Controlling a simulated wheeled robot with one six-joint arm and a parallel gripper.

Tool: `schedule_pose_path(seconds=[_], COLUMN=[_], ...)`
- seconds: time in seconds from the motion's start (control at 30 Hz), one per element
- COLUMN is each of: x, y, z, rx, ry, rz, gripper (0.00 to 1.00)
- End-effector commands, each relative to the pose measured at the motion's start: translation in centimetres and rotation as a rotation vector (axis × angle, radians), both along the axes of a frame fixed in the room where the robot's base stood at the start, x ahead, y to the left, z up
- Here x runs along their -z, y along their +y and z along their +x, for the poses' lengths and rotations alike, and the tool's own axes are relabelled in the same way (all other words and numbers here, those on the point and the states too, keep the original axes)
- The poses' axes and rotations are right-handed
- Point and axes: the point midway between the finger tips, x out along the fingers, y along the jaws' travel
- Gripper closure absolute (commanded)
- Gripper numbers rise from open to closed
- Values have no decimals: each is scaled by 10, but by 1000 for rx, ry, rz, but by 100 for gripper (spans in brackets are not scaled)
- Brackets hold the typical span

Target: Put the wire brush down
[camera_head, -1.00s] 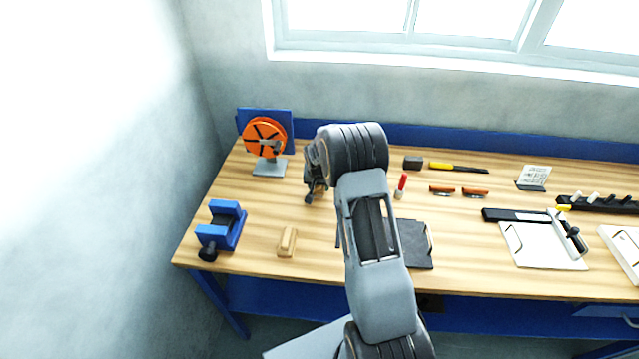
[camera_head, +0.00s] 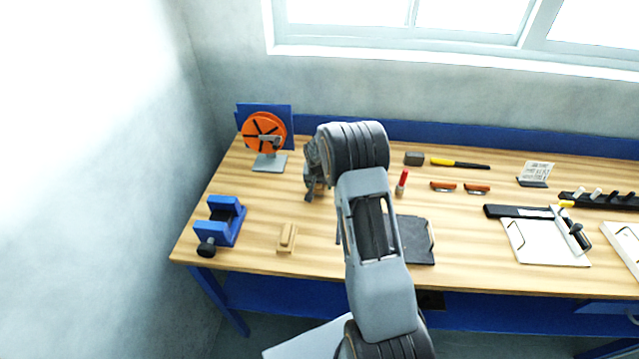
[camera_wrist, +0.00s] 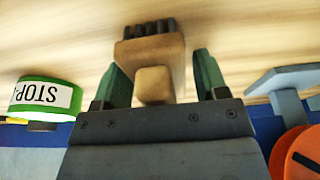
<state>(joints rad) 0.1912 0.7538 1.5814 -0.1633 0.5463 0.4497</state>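The wire brush (camera_wrist: 150,52) shows in the wrist view as a wooden block with a squared knob and a row of dark bristles pointing to the top of the picture, towards the blurred bench surface. My gripper (camera_wrist: 163,75) has its two green fingers on either side of it. The left finger overlaps the block's edge; a narrow gap shows between the block and the right finger. In the head view my gripper (camera_head: 314,182) is low over the back left of the bench, mostly behind my wrist. Whether the bristles touch the bench is hard to tell.
An orange wheel on a stand (camera_head: 264,134) is at the back left, and a blue vise (camera_head: 222,222) at the front left. A wooden block (camera_head: 287,238) lies on the workbench (camera_head: 262,205). A green STOP drum (camera_wrist: 45,97) is left in the wrist view. A dark tray (camera_head: 417,240) lies right of my arm.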

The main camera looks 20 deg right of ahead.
Motion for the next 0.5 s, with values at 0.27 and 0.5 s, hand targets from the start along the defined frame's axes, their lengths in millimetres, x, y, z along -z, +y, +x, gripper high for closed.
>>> schedule_pose_path(seconds=[0.27, 0.5], x=[0, -18], y=[0, 0], z=[0, 0], rx=[0, 0], ry=[0, 0], rz=[0, 0], gripper=[27, 27])
